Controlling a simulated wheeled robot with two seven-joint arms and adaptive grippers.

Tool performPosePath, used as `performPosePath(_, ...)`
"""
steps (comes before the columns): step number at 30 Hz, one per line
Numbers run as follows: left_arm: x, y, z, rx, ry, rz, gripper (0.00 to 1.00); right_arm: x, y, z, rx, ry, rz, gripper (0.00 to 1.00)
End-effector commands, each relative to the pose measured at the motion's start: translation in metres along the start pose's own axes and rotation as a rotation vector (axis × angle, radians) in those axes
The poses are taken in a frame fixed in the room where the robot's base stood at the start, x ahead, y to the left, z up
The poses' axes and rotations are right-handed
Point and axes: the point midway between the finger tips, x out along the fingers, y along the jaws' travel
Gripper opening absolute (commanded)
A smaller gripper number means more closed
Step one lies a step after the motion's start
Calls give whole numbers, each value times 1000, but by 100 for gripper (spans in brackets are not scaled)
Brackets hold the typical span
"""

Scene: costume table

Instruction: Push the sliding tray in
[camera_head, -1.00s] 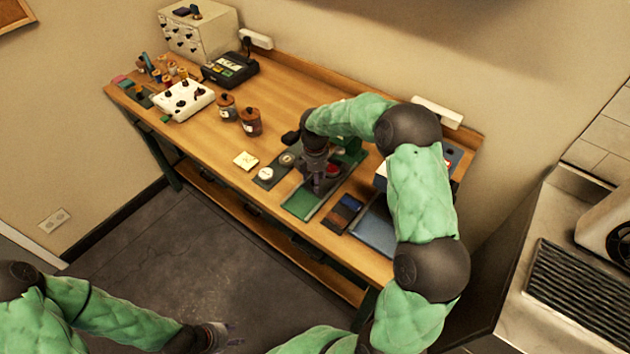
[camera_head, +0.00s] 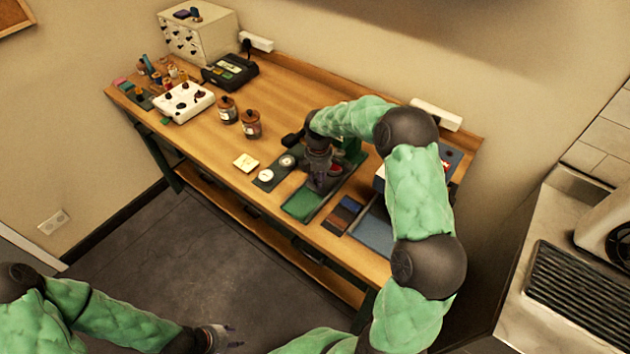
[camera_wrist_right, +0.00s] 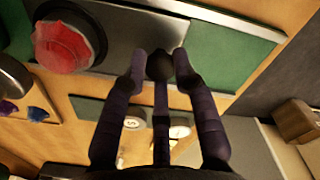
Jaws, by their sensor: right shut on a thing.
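The sliding tray (camera_head: 303,204) is a flat piece with a green front end and thin rails, lying on the wooden table below my right arm. It also shows in the right wrist view (camera_wrist_right: 232,58), with a grey part beside the green. My right gripper (camera_head: 318,183) points down over the tray. In the right wrist view my right gripper (camera_wrist_right: 160,62) has its fingers closed around a small dark knob (camera_wrist_right: 159,67) at the tray; they hide most of it. My left gripper (camera_head: 222,337) hangs low over the floor, away from the table; its opening is unclear.
A red knob (camera_wrist_right: 65,45) is close beside the tray. A dark plate with two round dials (camera_head: 275,170) lies left of it. Coloured swatches (camera_head: 344,212) and a blue-grey panel (camera_head: 375,234) lie right. Jars (camera_head: 250,123) stand farther back.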

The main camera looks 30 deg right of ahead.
Motion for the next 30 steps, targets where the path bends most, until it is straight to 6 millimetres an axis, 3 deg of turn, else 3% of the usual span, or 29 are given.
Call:
performPosePath(4, -5, 2, 0, 0, 0, 0, 40, -1, 17, 17, 3, 0, 2, 0)
performPosePath(13, -5, 2, 0, 0, 0, 0, 40, -2, 21, 21, 1, -1, 7, 0)
performPosePath(14, -5, 2, 0, 0, 0, 0, 40, -2, 21, 21, 1, -1, 8, 37)
performPosePath(15, -5, 2, 0, 0, 0, 0, 40, -2, 21, 21, 1, -2, 8, 48)
performPosePath(16, -5, 2, 0, 0, 0, 0, 40, -2, 21, 21, 1, -1, 8, 52)
performPosePath(26, -5, 2, 0, 0, 0, 0, 40, -2, 19, 20, 1, 0, 4, 52)
performPosePath(30, -5, 2, 0, 0, 0, 0, 40, -12, 20, 19, 1, 0, 6, 52)
